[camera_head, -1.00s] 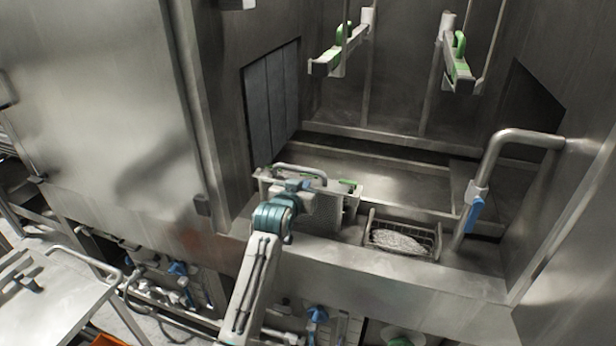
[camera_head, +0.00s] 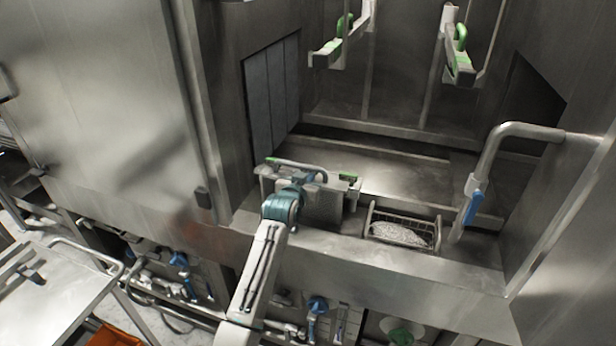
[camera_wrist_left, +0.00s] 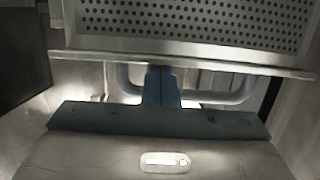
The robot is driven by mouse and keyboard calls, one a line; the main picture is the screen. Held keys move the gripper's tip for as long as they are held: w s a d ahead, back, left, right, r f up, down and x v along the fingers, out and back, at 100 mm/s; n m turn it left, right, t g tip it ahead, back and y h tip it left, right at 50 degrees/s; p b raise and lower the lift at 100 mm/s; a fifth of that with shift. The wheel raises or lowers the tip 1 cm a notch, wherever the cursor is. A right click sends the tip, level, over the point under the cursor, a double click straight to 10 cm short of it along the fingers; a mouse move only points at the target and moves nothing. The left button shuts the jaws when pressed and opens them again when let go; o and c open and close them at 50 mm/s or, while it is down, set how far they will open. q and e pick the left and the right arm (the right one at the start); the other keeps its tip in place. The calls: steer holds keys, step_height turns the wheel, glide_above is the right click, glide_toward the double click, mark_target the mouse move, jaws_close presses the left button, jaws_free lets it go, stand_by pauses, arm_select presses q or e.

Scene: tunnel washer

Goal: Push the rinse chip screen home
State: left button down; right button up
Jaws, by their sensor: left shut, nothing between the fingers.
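The rinse chip screen (camera_head: 325,203) is a perforated metal plate with a handle and green marks at its top, standing at the left front of the open bay. In the left wrist view its perforated face (camera_wrist_left: 200,18) and lower edge fill the top, with a tubular handle (camera_wrist_left: 235,92) below. My left gripper (camera_head: 302,182) is at the top of the screen by the handle. Its fingers (camera_wrist_left: 161,88) are shut with nothing between them and point toward the handle; whether they touch it I cannot tell. My right gripper is not in view.
A wire basket with pale contents (camera_head: 402,229) sits right of the screen. A bent pipe with a blue lever valve (camera_head: 474,205) stands at the bay's right. Two green-marked arms (camera_head: 335,48) hang above. A metal cart (camera_head: 50,290) is at lower left.

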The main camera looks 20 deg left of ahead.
mark_target(310, 214)
arm_select(q)
step_height(310, 214, down, 13)
steer(key=b, duration=0.5)
steer(key=shift+w+b, duration=0.1)
steer(key=shift+b, duration=0.25)
steer(key=shift+f, duration=0.45)
steer(key=shift+f, duration=0.1)
